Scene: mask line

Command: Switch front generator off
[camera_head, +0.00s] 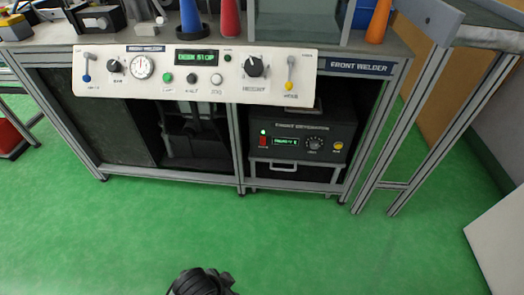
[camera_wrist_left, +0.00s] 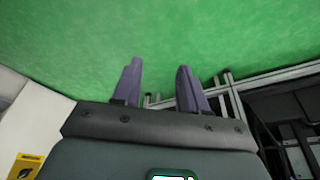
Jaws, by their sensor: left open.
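The front generator (camera_head: 300,150) is a dark box on a shelf under the front welder bench in the head view. Its face has a red switch (camera_head: 263,142) at the left with a lit green lamp above it, a lit green display (camera_head: 285,141), a round knob (camera_head: 315,144) and a yellow button (camera_head: 338,146). The switch's exact position is too small to read. In the left wrist view my left gripper (camera_wrist_left: 158,70) is open and empty, with green floor beyond its fingers. My right gripper is not identifiable in either view.
A white control panel (camera_head: 150,88) with levers, knobs and buttons overhangs the shelf. Metal posts (camera_head: 239,150) frame the generator bay. A handle bar (camera_head: 283,163) sits low on the generator's front. The green floor (camera_head: 330,245) before the bench is clear. A dark part of mine shows at the bottom.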

